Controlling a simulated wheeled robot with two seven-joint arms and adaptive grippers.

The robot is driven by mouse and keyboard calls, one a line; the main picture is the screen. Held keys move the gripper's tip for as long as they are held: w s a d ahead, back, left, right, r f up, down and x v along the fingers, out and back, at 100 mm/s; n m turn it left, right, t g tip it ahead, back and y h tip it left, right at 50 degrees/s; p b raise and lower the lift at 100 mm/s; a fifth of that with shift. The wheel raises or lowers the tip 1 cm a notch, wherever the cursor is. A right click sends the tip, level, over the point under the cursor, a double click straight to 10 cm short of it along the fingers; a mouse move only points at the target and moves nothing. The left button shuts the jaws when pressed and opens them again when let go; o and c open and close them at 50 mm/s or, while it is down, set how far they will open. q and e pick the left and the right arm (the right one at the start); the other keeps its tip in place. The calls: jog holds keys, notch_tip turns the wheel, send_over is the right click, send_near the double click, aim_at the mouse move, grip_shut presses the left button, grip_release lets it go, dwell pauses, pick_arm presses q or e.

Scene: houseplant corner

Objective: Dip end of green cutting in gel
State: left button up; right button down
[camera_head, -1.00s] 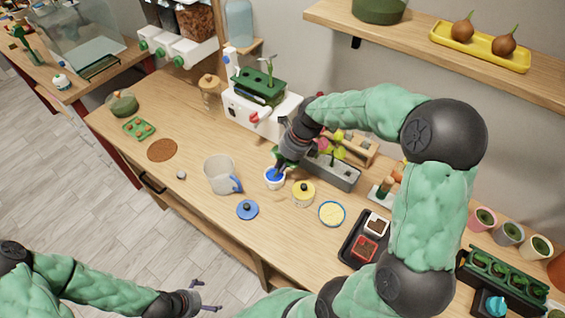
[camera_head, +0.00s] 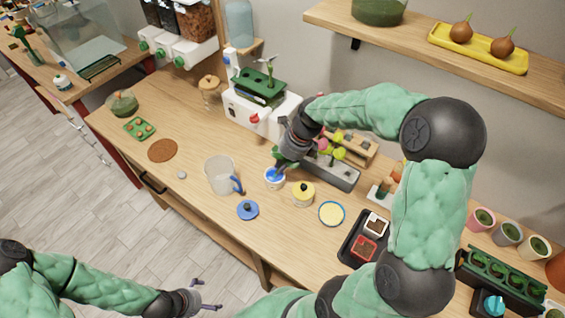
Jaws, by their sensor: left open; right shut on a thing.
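A small white pot of blue gel (camera_head: 274,182) stands open on the bench, with its blue surface showing. My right gripper (camera_head: 281,165) is just above and behind the pot's rim, shut on a green cutting (camera_head: 278,154). Only a little green shows beside the gripper; the cutting's lower end is hidden or too small to make out, so I cannot tell whether it touches the gel. A blue lid (camera_head: 247,210) lies on the bench in front of the pot. My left gripper (camera_head: 208,296) is open and empty, low at the front, away from the bench top.
A clear jug with a blue handle (camera_head: 219,175) stands left of the pot, a yellow-lidded pot (camera_head: 303,194) right of it. A grey trough (camera_head: 336,175) is behind. A dark tray (camera_head: 352,248) stands at right.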

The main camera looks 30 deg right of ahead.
jog(key=shift+r+p, duration=3.25)
jog(key=shift+p, duration=0.05)
jog(key=shift+w+a+f, duration=0.1)
